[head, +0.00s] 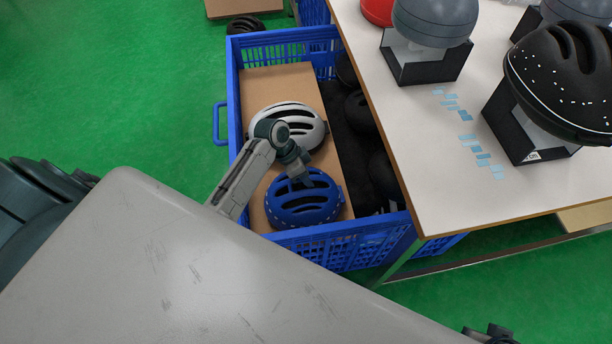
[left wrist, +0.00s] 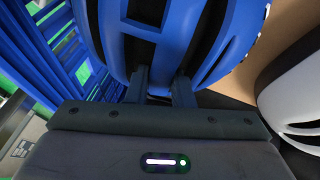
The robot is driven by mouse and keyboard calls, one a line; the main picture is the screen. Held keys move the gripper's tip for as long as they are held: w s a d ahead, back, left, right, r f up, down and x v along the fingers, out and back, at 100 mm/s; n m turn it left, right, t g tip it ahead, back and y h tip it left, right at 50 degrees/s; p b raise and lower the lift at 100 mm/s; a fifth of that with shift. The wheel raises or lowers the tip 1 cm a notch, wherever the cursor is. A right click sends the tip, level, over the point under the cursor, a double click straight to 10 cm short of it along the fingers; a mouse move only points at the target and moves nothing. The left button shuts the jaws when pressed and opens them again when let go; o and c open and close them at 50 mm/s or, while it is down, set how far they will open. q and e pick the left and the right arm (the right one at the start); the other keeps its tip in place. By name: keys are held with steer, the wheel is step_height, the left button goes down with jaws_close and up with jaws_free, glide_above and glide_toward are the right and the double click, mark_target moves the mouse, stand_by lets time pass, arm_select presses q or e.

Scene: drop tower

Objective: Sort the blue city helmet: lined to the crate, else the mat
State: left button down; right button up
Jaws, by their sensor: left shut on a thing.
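The blue city helmet (head: 303,210) is inside the blue crate (head: 233,75), shell up, over a cardboard sheet at the near end. My left gripper (head: 308,180) reaches down onto its top and is shut on it. In the left wrist view the two fingers (left wrist: 160,88) pinch a rib of the blue shell (left wrist: 185,45) between its vents. The helmet's inside is hidden, so I cannot tell whether it is lined. I cannot make out a mat. A dark part at the bottom edge may be my right gripper (head: 488,334); its fingers are unclear.
A white helmet (head: 298,120) lies just behind the blue one, on the cardboard (head: 285,82). Dark helmets (head: 362,112) fill the crate's right side. A white table (head: 425,165) overhangs there, bearing grey headforms (head: 435,20) and a black speckled helmet (head: 560,80) on stands.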

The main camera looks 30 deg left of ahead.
arm_select(q)
steer(key=c, duration=1.2)
jaws_free()
steer(key=c, duration=0.3)
